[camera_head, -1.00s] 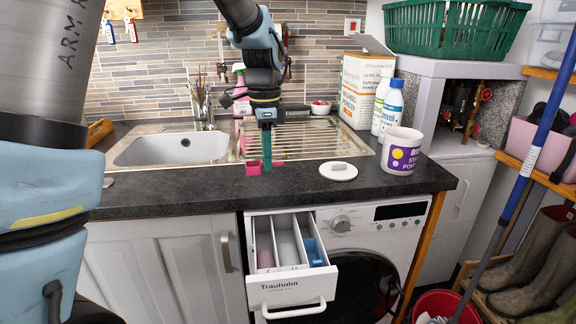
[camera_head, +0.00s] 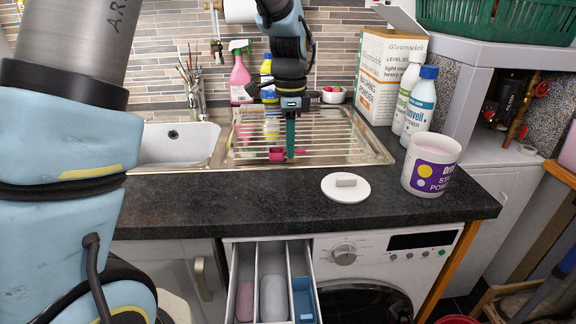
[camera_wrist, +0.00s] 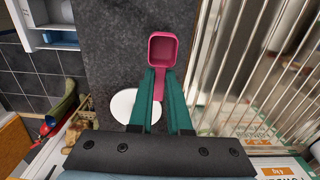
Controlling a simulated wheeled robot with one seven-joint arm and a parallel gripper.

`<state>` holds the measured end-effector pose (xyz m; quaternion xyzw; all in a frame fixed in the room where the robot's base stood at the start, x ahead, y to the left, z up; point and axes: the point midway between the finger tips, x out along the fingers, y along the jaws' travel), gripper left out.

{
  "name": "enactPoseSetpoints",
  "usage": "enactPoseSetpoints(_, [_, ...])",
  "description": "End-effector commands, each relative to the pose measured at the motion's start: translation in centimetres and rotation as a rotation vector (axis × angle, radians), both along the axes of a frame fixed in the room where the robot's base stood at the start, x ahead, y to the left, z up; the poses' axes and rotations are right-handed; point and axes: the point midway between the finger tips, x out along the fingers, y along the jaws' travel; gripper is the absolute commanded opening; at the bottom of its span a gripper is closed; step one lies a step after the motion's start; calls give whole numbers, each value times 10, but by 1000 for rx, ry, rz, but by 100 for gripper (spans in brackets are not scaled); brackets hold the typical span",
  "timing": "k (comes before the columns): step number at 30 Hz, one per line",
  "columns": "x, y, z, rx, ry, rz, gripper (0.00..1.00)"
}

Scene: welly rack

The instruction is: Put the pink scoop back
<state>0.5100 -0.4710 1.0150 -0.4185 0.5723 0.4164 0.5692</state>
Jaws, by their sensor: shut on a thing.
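My gripper (camera_head: 290,152) points down and is shut on the pink scoop (camera_head: 276,154). In the wrist view the scoop (camera_wrist: 163,50) sticks out beyond the green fingertips (camera_wrist: 160,78), its square cup facing the camera. The scoop is held above the worktop near the front edge of the draining board. A white tub with a purple label (camera_head: 431,165) stands open on the worktop to the right. A round white lid with a raised grip (camera_head: 345,188) lies flat between gripper and tub; it also shows partly behind the fingers in the wrist view (camera_wrist: 122,104).
The metal draining board (camera_head: 345,152) and sink (camera_head: 180,145) lie behind. The washing machine's detergent drawer (camera_head: 258,250) is pulled open below the worktop. A carton (camera_head: 388,78) and white bottles (camera_head: 420,105) stand behind the tub. The worktop (camera_head: 200,205) in front is clear.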

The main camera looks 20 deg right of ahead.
Motion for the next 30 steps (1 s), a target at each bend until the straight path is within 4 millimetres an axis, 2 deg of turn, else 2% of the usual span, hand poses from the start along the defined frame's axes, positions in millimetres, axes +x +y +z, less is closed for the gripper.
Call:
enactPoseSetpoints(3, [-1, 1, -17, 3, 3, 0, 0])
enactPoseSetpoints(15, [0, 1, -60, 2, 0, 1, 0])
enactPoseSetpoints(26, [0, 0, -66, 0, 0, 0, 0])
enactPoseSetpoints(27, [0, 0, -66, 0, 0, 0, 17])
enactPoseSetpoints(30, [0, 0, -65, 0, 0, 0, 28])
